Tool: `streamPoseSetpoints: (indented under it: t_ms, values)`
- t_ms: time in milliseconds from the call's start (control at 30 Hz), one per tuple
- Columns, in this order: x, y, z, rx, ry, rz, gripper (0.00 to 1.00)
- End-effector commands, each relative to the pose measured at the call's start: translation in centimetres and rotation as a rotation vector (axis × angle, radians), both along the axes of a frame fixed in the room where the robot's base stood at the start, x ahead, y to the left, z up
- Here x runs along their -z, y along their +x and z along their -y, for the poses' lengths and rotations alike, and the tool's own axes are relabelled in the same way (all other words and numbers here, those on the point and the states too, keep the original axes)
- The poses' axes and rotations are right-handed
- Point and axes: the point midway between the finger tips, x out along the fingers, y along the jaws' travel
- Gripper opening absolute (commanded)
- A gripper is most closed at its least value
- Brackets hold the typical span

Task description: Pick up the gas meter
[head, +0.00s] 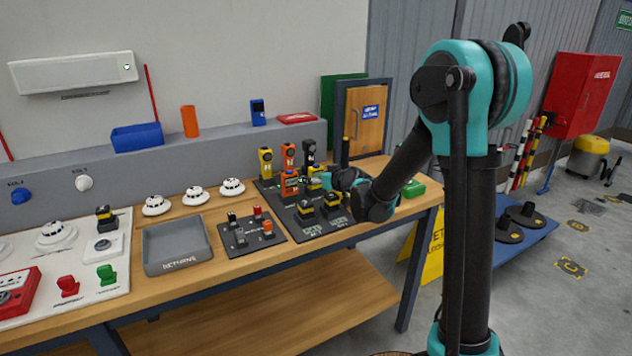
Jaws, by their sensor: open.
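Several small handheld meters stand on a dark mat (328,233) at the right end of the workbench. A yellow meter (265,162), an orange meter (288,155) and a black meter (309,152) stand upright in the back row. Another orange meter (290,184) with a dark screen stands in front of them. Which one is the gas meter I cannot tell. My gripper (330,180) is open at the mat's right side, low over it and pointing left. It is right of the front orange meter. It partly hides the mat and a small yellow-and-black item.
Low black-and-yellow units (305,209) sit at the mat's front. Left of it are a small switch mat (252,233), a grey returns tray (176,247) and white detectors (195,196). A wooden door panel (366,125) stands behind my gripper. A blue device (257,112) stands on the ledge.

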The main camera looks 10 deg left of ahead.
Motion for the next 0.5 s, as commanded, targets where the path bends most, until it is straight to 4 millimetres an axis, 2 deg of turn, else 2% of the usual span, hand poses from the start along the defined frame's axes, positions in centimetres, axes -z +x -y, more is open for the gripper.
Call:
streamPoseSetpoints:
  t_ms: [133,400,500]
  values:
    - [0.45,0.93,-0.67,0.000,0.001,-0.001,0.71]
    - [0.53,1.06,-0.75,0.000,0.001,-0.001,0.71]
    - [0.53,1.06,-0.75,0.000,0.001,-0.001,0.58]
